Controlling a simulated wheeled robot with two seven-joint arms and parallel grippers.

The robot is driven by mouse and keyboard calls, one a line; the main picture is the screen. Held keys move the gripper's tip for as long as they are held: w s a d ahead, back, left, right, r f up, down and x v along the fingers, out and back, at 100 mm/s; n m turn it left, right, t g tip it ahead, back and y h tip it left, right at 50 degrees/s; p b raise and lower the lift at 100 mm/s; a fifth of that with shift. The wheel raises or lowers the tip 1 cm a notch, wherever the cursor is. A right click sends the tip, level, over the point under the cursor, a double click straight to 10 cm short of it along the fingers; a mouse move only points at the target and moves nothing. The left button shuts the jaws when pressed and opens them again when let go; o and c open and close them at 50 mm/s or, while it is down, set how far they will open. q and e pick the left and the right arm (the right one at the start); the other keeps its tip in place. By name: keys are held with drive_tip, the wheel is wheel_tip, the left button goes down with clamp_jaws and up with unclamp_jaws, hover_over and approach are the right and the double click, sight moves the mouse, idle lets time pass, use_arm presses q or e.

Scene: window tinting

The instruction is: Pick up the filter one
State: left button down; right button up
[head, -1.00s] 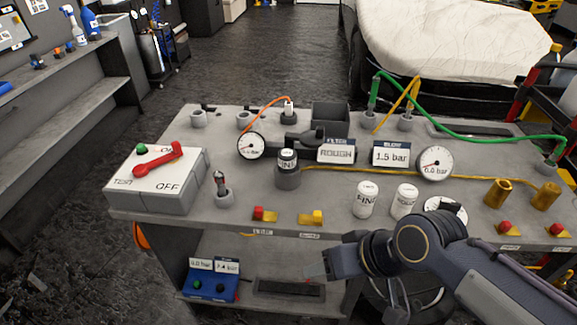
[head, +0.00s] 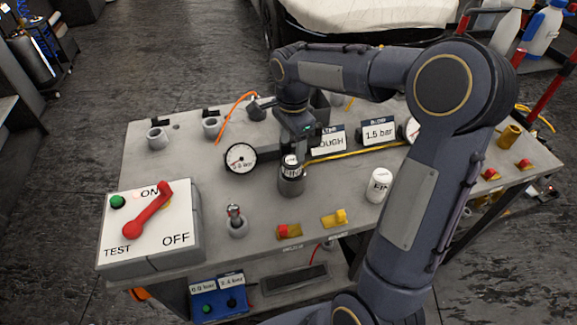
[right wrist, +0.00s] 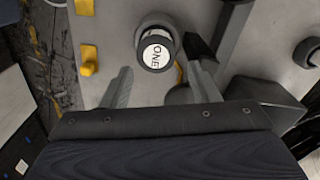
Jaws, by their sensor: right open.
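The filter (head: 291,163) is a small canister with a white top and dark printing. It stands upright in a grey holder (head: 291,184) in the middle of the bench. In the right wrist view its round white cap (right wrist: 157,52) reads "ONE". My right gripper (head: 298,132) is just above it. In the right wrist view the right gripper (right wrist: 158,72) is open, with a finger to either side and the cap just beyond the fingertips. I cannot tell whether they touch it. My left gripper is not in view.
A white FINE canister (head: 380,185) stands right of the holder, close to my right arm. A pressure gauge (head: 241,158) and a ROUGH sign (head: 328,141) stand nearby. A switch box (head: 190,222) with a red lever is at front left. Red and yellow blocks (head: 335,218) line the front edge.

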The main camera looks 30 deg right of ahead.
sight(293, 159)
drive_tip(key=f, duration=0.3)
drive_tip(key=f+p, duration=0.1)
drive_tip(key=f, duration=0.2)
drive_tip(key=shift+s+f, duration=0.2)
drive_tip(key=shift+f, duration=0.1)
drive_tip(key=c, duration=0.8)
